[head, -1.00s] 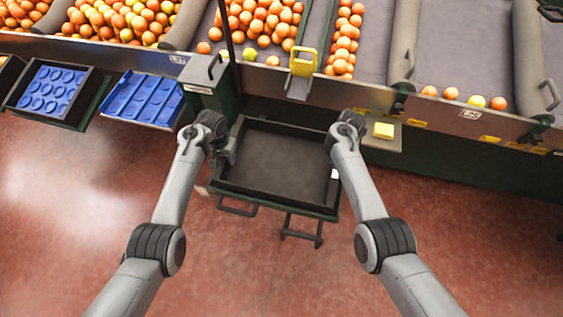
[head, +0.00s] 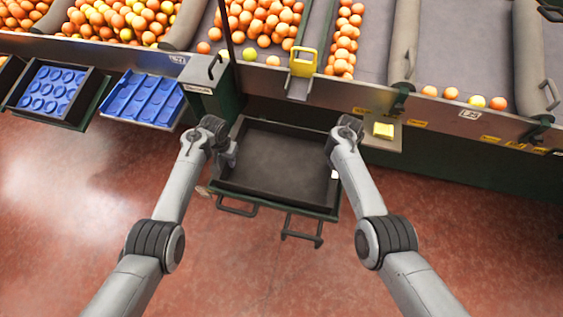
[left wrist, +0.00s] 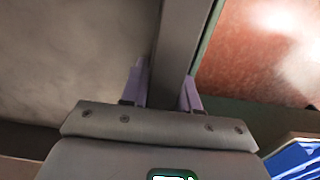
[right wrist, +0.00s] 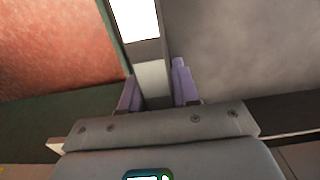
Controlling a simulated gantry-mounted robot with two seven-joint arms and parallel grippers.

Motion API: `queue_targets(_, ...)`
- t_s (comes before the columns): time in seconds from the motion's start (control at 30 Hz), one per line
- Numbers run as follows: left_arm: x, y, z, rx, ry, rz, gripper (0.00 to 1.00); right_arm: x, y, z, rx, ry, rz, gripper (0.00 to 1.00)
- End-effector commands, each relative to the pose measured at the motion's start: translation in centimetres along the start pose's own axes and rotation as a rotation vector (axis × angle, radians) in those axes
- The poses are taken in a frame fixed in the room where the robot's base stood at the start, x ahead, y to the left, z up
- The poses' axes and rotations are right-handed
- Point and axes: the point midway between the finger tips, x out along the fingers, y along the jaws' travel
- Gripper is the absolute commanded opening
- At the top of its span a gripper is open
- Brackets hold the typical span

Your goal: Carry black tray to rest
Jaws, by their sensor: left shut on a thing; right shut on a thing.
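The black tray (head: 275,198) is shallow, empty and dark, and lies below the conveyor's front edge at the centre of the head view. My left gripper (head: 230,155) is shut on its left wall; in the left wrist view the purple fingers straddle that wall (left wrist: 180,45). My right gripper (head: 331,152) is shut on its right wall; in the right wrist view the fingers straddle that wall (right wrist: 152,80), which bears a white label. The tray looks about level over a dark frame with handles (head: 302,236). I cannot tell if it touches the frame.
The conveyor with oranges (head: 262,20) runs along the back. Blue trays (head: 143,98) stand at the left. A yellow block (head: 383,130) sits on a small shelf right of my right gripper. The red floor (head: 480,250) in front is clear.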

Motion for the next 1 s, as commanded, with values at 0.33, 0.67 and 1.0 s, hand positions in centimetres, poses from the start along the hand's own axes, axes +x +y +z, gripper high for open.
queue_targets(0.33,-0.3,0.0,0.0,0.0,0.0,0.0,0.0,-0.3,0.0,0.0,0.0,0.001,0.0,0.0)
queue_targets(0.67,-2.7,0.0,0.0,0.0,0.0,0.0,0.0,-2.7,0.0,0.0,0.0,0.001,0.0,0.0)
queue_targets(1.0,-5.0,0.0,0.0,0.0,0.0,0.0,0.0,-5.0,0.0,0.0,0.0,0.001,0.0,0.0)
